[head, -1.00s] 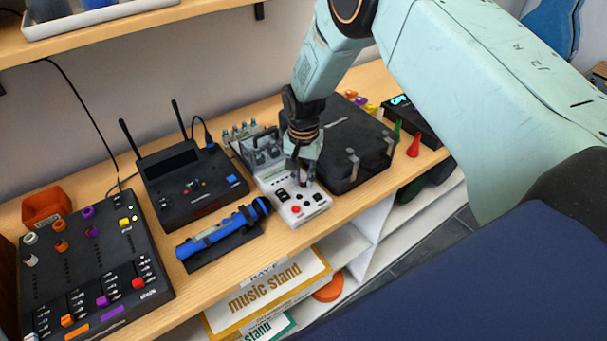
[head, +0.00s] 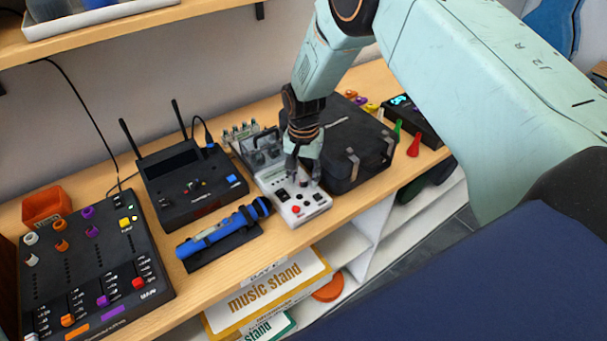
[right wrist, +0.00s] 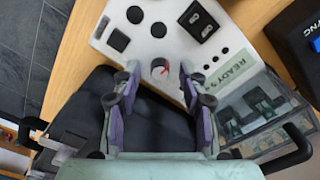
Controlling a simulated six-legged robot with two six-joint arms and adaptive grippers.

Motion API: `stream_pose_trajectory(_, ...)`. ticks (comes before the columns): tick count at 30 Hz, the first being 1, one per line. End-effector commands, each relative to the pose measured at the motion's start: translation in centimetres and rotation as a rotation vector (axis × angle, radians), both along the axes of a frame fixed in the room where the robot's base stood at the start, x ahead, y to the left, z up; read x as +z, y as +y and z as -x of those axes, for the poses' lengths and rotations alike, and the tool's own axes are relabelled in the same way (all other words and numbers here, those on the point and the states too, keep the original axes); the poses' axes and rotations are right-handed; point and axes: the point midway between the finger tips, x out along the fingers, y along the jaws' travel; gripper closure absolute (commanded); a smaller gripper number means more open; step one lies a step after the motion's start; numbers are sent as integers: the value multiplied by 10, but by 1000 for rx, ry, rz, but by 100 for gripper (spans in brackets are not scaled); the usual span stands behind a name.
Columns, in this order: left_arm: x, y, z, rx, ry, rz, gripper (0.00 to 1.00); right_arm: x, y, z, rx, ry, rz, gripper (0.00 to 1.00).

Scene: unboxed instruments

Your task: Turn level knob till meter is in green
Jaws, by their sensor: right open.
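A white device (head: 305,207) with a red button stands on the wooden shelf below my right gripper (head: 303,178). My right gripper (right wrist: 160,78) is open, with one finger on each side of the knob. I cannot tell whether the fingers touch it. A clear-lidded part (right wrist: 255,110) is at the device's far end. I cannot make out a meter reading. My left gripper is not in view.
A black case (head: 352,165) stands close on the right of the device. A blue microphone (head: 225,230) lies in a black holder on the left. A black receiver with antennas (head: 190,185) and a mixer (head: 90,265) stand further left. The shelf's front edge is close.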

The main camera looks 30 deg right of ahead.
Motion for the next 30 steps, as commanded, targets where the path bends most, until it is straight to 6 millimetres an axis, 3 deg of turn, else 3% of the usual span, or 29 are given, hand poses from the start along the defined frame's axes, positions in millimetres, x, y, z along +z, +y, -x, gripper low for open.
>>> stream_pose_trajectory(18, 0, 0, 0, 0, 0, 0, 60, 106, 0, -1, 0, -3, 0, 57)
stream_pose_trajectory(30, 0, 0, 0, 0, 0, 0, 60, 118, 0, 0, 0, -1, 1, 57)
